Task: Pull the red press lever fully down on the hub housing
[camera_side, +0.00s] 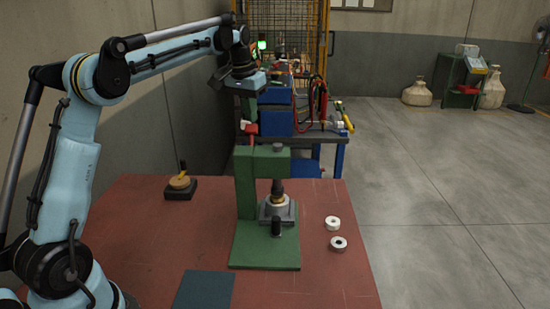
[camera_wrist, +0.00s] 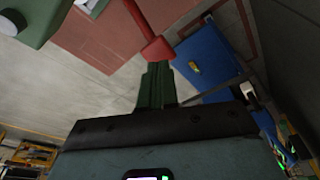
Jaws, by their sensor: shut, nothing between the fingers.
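The red press lever (camera_side: 251,129) stands up at the back left of the green press (camera_side: 246,190), its knob raised above the frame top. In the wrist view the lever (camera_wrist: 157,46) runs from the top down to its knob, just beyond my fingertips. My gripper (camera_side: 249,112) is shut and empty, pointing down close above the knob; whether it touches I cannot tell. It also shows in the wrist view (camera_wrist: 157,68) as dark green fingers. The grey hub housing (camera_side: 275,213) sits on the press base under the dark ram, with a brass-coloured part at its top.
A black block with a tan round part (camera_side: 180,184) lies left of the press on the red table (camera_side: 130,215). A dark mat (camera_side: 203,290) is in front. A blue bench (camera_side: 325,140) stands behind.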

